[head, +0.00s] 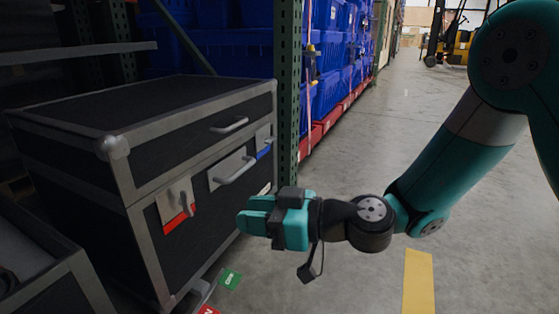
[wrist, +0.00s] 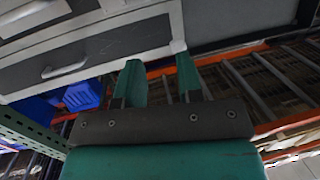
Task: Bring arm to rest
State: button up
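My gripper (head: 250,214) is in the middle of the head view, at the end of my teal and black arm. It points left toward the front of a black case with grey metal edges (head: 130,170), and looks apart from it. In the wrist view my gripper (wrist: 160,75) shows two teal fingers with a gap between them and nothing held. The case (wrist: 90,48) fills the upper left of the wrist view, with a handle (wrist: 64,68) on it.
The case carries latches and handles (head: 236,168). A green rack post (head: 287,90) and blue totes (head: 330,90) stand behind. A second open case (head: 70,280) is at lower left. Floor (head: 370,150) is clear rightward, with a yellow stripe (head: 418,280) and a distant forklift (head: 453,45).

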jog(key=s+d+r+g+h+p, duration=0.5)
jog(key=s+r+p, duration=0.3)
jog(key=r, duration=0.6)
jog(key=s+d+r+m+t+h+p, duration=0.1)
jog(key=s+d+r+m+h+p, duration=0.35)
jog(key=d, duration=0.35)
jog(key=s+d+r+m+h+p, duration=0.35)
jog(key=s+d+r+p, duration=0.2)
jog(key=d, duration=0.25)
notch_tip(320, 180, up, 36)
jog(key=p, duration=3.6)
jog(key=shift+w+y, duration=0.3)
jog(key=shift+y, duration=0.1)
jog(key=shift+a+f, duration=0.1)
jog(key=shift+f, duration=0.05)
